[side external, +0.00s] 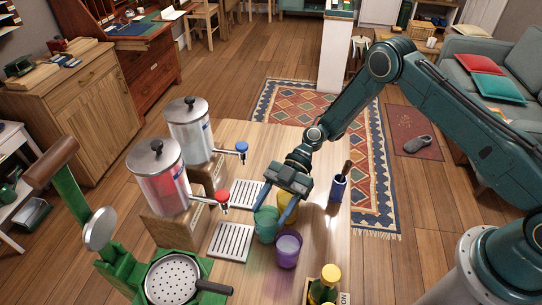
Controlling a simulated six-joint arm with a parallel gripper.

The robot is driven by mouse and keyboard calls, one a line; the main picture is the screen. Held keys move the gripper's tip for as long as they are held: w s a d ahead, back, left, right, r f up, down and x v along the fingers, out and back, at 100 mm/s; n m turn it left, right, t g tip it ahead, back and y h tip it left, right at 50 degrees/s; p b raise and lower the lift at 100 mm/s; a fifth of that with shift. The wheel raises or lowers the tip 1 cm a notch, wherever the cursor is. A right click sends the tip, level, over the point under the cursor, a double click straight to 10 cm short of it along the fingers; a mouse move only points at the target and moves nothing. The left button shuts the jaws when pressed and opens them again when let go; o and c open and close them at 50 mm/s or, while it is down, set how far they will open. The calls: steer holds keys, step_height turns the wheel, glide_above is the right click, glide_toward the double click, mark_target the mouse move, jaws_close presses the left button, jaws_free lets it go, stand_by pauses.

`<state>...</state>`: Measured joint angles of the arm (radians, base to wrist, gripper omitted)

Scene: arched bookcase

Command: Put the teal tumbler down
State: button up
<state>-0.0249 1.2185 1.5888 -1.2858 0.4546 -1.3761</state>
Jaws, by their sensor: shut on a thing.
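The teal tumbler (266,229) is in the side external view, near the middle of the wooden table. It looks upright. My gripper (271,214) reaches down from the upper right, with one finger on each side of the teal tumbler, shut on it. I cannot tell whether its base touches the table or hangs just above it. A yellow tumbler (291,205) stands close behind it, partly hidden by my gripper. A purple tumbler (287,249) stands close in front, to the right.
Two drink dispensers, one red (163,184) and one clear (192,136), stand left with slatted drip trays (231,242). A green press (150,268) is front left. A blue cup (337,188) is right; a bottle crate (323,290) is in front. Table right of the purple tumbler is clear.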

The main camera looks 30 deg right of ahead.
step_height(320, 180, up, 19)
steer(key=shift+r, duration=0.2)
stand_by(0.5)
steer(key=shift+w, duration=0.1)
stand_by(0.5)
